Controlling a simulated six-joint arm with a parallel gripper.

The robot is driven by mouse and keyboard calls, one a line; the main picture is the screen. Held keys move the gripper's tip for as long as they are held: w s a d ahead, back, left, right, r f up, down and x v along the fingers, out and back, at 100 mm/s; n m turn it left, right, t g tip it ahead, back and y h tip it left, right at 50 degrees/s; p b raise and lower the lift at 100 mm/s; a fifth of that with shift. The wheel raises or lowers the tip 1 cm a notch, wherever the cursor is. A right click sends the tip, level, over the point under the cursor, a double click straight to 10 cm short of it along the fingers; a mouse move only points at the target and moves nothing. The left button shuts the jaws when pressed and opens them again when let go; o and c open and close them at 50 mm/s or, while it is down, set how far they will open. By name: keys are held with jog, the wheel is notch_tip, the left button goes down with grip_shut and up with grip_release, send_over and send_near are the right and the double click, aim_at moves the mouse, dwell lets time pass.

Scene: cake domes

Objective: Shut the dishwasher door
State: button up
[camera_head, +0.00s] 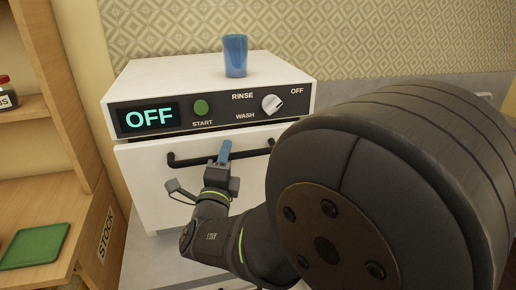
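The white dishwasher (150,190) stands against the wall. Its door hangs upright below the control panel, with a thin dark gap along its top edge. A black bar handle (185,162) runs across the door near the top. My gripper (223,152) is in front of the door at the handle, with its blue fingertips pointing up and overlapping the bar. I cannot tell whether the fingers touch the handle or are open or shut. My arm hides the door's right and lower parts.
A blue cup (235,56) stands on top of the dishwasher. The panel has a lit OFF display (149,118), a green start button (201,107) and a knob (272,104). A wooden shelf (60,190) holding a green tray (35,246) stands at the left.

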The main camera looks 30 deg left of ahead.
grip_shut()
jog(key=shift+w+a+r+n+g, duration=0.15)
jog(key=shift+w+a+g, duration=0.05)
jog(key=shift+w+a, duration=0.25)
jog(key=shift+w+a+r+n+g, duration=0.1)
jog(key=shift+w+a+n+g, duration=0.1)
jog(key=shift+w+a, duration=0.25)
grip_release()
jog(key=shift+d, duration=0.1)
jog(key=shift+s, duration=0.15)
jog(key=v, duration=1.7)
jog(key=shift+s, duration=0.15)
jog(key=shift+x, duration=7.95)
